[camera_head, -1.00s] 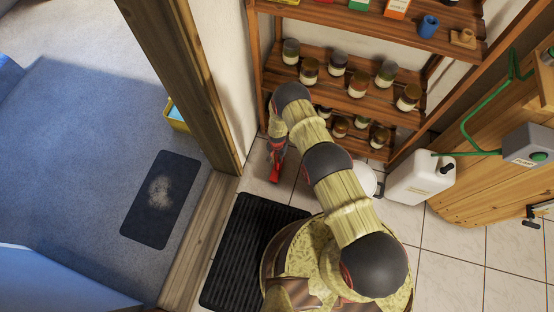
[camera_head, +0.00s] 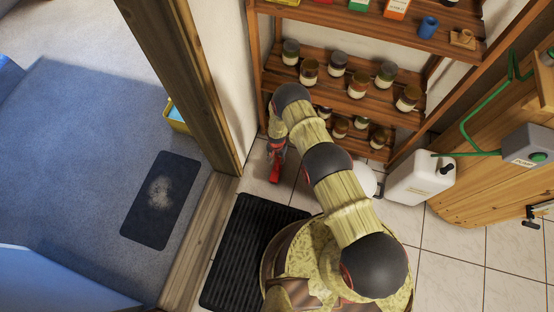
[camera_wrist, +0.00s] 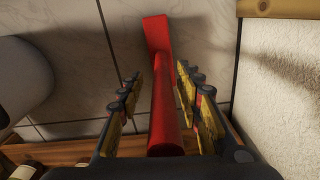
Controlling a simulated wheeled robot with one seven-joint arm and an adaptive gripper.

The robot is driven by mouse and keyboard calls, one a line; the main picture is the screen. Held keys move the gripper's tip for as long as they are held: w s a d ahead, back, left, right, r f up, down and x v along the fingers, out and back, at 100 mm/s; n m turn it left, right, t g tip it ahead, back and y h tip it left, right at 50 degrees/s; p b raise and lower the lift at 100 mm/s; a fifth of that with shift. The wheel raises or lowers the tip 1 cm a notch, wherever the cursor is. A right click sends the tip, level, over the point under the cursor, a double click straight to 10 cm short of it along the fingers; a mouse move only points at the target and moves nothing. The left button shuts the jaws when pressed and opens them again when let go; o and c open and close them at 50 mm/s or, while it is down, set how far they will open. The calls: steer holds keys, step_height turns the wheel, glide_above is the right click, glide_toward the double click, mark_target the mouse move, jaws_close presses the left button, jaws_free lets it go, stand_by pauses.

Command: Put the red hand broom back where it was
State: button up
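The red hand broom (camera_wrist: 167,105) runs down the middle of the wrist view, with its flat wider end (camera_wrist: 157,35) farthest from my gripper. In the head view the broom (camera_head: 275,174) shows as a small red piece below my gripper (camera_head: 277,150), over the tiled floor beside the shelf's left end. I cannot tell whether the broom touches the floor.
A wooden shelf (camera_head: 345,93) with several jars stands close by. A white wall (camera_wrist: 285,75) is at the right of the wrist view. A white canister (camera_head: 420,178) stands right of my arm. A black ribbed mat (camera_head: 238,255) lies on the floor by the doorway.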

step_height(320, 180, up, 12)
steer(key=p, duration=0.4)
steer(key=shift+r+p, duration=0.1)
steer(key=shift+p, duration=0.2)
